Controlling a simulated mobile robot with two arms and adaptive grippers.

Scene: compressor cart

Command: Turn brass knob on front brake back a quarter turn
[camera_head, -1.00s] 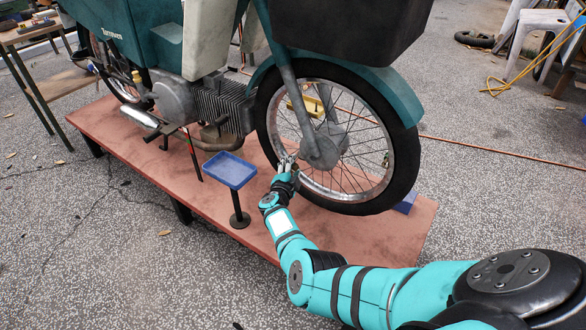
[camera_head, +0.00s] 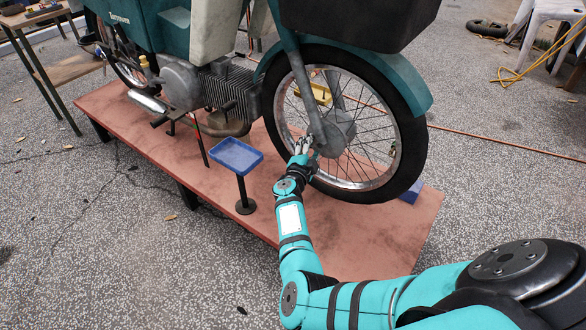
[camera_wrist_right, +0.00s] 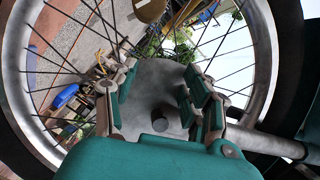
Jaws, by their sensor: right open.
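The front wheel's grey brake hub (camera_head: 340,130) sits at the middle of the spoked wheel and also fills the middle of the right wrist view (camera_wrist_right: 150,85). A short round knob (camera_wrist_right: 160,119) sticks out of the hub face there; it looks dark grey rather than clearly brass. My right gripper (camera_head: 301,146) is at the lower left of the hub. In the right wrist view its open fingers (camera_wrist_right: 160,92) stand on both sides of the knob, with nothing clearly held. I cannot tell whether they touch the hub. My left gripper is not in view.
A blue tray on a post (camera_head: 236,155) stands left of my right forearm. The motorcycle's black tyre (camera_head: 412,150) rises right of the gripper. The red platform (camera_head: 375,235) is bare in front of the wheel.

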